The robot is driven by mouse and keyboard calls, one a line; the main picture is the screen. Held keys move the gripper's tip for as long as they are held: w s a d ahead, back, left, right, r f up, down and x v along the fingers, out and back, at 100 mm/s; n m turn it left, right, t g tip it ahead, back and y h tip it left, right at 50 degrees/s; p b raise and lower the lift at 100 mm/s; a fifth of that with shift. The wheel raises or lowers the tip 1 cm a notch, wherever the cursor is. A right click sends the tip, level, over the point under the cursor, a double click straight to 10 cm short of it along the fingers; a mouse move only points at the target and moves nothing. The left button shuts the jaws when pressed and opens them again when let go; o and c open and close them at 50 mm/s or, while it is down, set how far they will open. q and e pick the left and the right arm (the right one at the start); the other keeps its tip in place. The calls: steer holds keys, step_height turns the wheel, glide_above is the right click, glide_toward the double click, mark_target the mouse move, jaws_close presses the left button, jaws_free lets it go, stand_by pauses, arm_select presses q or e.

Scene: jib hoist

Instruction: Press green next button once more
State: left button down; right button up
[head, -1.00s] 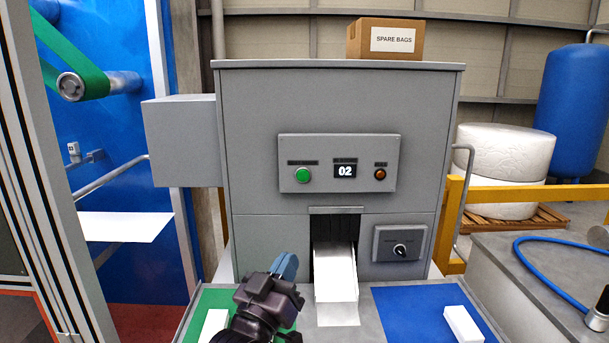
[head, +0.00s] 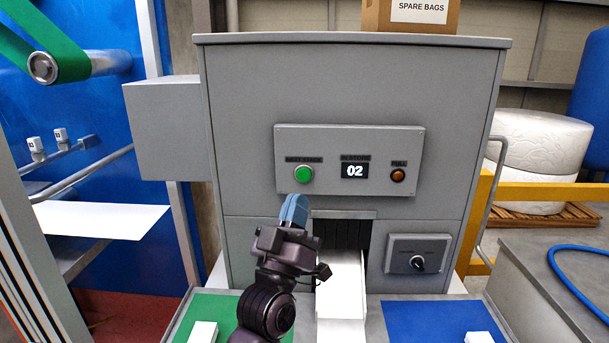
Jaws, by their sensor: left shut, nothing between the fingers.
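The green button (head: 303,174) is on the left of a raised panel (head: 328,188) on the grey machine's front. A small display (head: 355,171) beside it reads 02, and an amber lamp (head: 398,175) is at the panel's right. My left gripper (head: 294,203) is shut and empty, its blue fingers pointing up just below the green button in the picture. I see no contact with the button, though the exact gap in depth is hard to tell. My right gripper is not in view.
A white chute (head: 342,285) comes out of the opening below the panel. A rotary knob (head: 417,263) is to its right. A green mat (head: 222,308) and a blue mat (head: 437,318) lie in front, each with a white block. A yellow rail (head: 545,191) stands at right.

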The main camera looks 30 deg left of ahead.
mark_target(304, 175)
arm_select(q)
steer(key=w+a, duration=0.4)
steer(key=w, duration=0.3)
steer(key=shift+w+a+b, duration=0.3)
steer(key=shift+b, duration=0.15)
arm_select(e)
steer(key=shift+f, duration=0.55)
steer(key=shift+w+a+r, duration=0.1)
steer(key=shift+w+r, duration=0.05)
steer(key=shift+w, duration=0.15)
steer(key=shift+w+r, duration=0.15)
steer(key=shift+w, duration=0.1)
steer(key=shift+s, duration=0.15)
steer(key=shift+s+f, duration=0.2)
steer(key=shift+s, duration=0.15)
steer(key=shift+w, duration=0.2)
